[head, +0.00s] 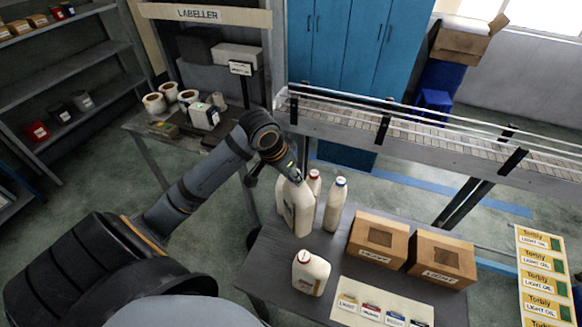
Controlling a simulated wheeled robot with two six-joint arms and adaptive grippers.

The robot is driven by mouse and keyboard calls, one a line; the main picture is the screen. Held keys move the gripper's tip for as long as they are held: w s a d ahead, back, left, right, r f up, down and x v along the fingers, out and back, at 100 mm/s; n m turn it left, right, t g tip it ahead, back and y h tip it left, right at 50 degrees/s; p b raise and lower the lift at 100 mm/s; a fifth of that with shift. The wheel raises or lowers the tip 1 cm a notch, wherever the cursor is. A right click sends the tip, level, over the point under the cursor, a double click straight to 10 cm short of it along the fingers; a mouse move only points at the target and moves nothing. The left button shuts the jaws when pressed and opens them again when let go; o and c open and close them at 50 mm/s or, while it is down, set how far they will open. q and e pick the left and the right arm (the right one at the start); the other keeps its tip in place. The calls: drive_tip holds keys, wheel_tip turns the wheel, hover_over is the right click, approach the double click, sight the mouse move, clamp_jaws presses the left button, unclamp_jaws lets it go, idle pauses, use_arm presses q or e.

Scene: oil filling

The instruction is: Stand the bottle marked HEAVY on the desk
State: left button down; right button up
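Several white bottles are at the desk (262,268). A large one (301,212) is at the left back, with my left gripper (289,174) over its top. The fingers are small and partly hidden, so I cannot tell whether they grip it, or whether its base touches the desk. Beside it are a red-capped bottle (314,184), partly hidden, and an upright blue-capped bottle (335,207). I cannot read HEAVY on any bottle. My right gripper is out of view.
A card sheet (381,306) lies in front. A conveyor (430,132) runs behind. Bare desk shows at the left front.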

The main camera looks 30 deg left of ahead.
sight(288, 188)
use_arm(q)
wheel_tip(288, 188, down, 7)
drive_tip(key=b, duration=0.6)
drive_tip(key=shift+f+b, duration=0.15)
drive_tip(key=shift+b, duration=0.25)
drive_tip(key=shift+f+b, duration=1.9)
drive_tip(key=shift+f, duration=2.4)
drive_tip(key=shift+d+r, duration=0.1)
drive_tip(key=shift+s+d+r+p, duration=0.1)
drive_tip(key=shift+s+p, duration=0.05)
drive_tip(key=shift+p, duration=0.4)
drive_tip(key=shift+f, duration=0.25)
drive_tip(key=c, duration=0.8)
unclamp_jaws()
drive_tip(key=shift+s, duration=0.1)
